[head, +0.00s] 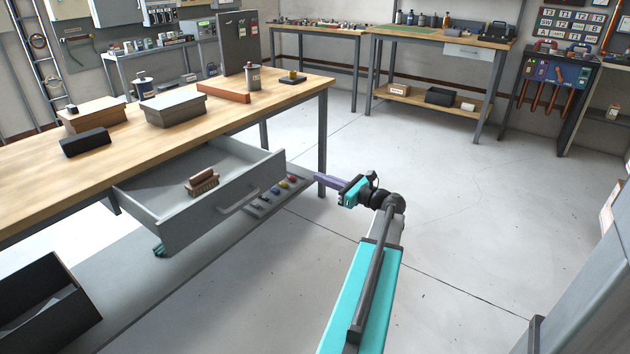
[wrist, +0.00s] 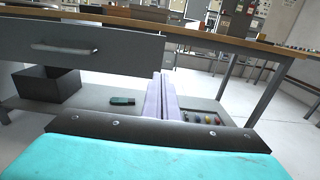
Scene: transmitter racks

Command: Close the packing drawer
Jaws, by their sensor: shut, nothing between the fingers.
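The grey packing drawer (head: 172,228) hangs pulled out under the near wooden workbench (head: 215,120) in the head view. A brown brush (head: 202,181) lies in it. Its bar handle (head: 237,197) is on the front panel. In the wrist view the drawer front (wrist: 115,48) and handle (wrist: 63,48) are at upper left. My gripper (head: 318,178) is to the right of the drawer, apart from the handle, with its purple fingers together and empty. In the wrist view the fingers (wrist: 163,80) point ahead, right of the drawer front.
A lower shelf holds a tray of coloured knobs (head: 277,195), a green item (wrist: 122,100) and a dark open box (head: 45,310). A bench leg (head: 322,140) stands beyond my gripper. Boxes and a canister (head: 253,78) stand on the benchtop. The floor at right is clear.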

